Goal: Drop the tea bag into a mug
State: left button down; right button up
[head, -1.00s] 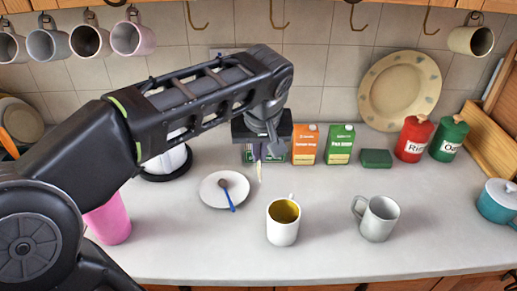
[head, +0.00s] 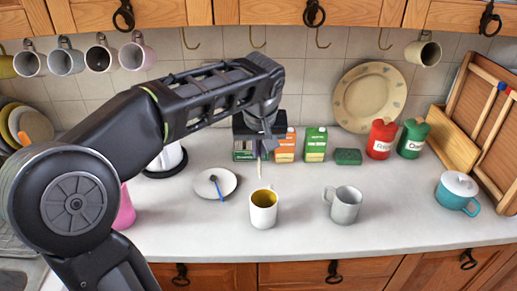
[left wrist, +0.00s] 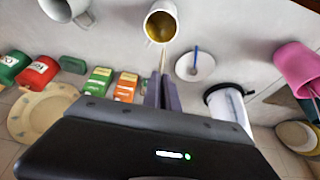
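My left gripper (head: 262,150) hangs above the counter, behind and above the white mug. Its fingers are close together, and a thin pale strip, which looks like the tea bag (head: 259,170) seen edge-on, hangs from them. The left wrist view also shows the strip (left wrist: 163,58) between the fingertips (left wrist: 162,92), pointing at the mug. The white mug (head: 263,212) stands upright with a yellow-brown inside; it also shows in the left wrist view (left wrist: 152,14). The strip's lower end is near the far rim, apparently above it. A grey mug (head: 344,207) stands to the right. My right gripper is out of view.
A white plate (head: 229,191) with a blue-handled spoon lies left of the mug. Orange (head: 286,147) and green (head: 315,146) cartons, a green box (head: 348,157) and red (head: 381,140) and green (head: 412,140) canisters stand behind. A teal pot (head: 455,196) is at right. The front counter is clear.

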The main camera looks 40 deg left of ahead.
aim_at(259, 161)
pick_arm(q)
jog(key=shift+f+b, duration=1.8)
jog(key=shift+f, duration=1.1)
jog(key=c, duration=2.1)
grip_release()
jog(key=o, duration=0.5)
jog(key=shift+r, duration=0.1)
jog(key=shift+b+v, duration=0.45)
jog(key=shift+v, duration=3.4)
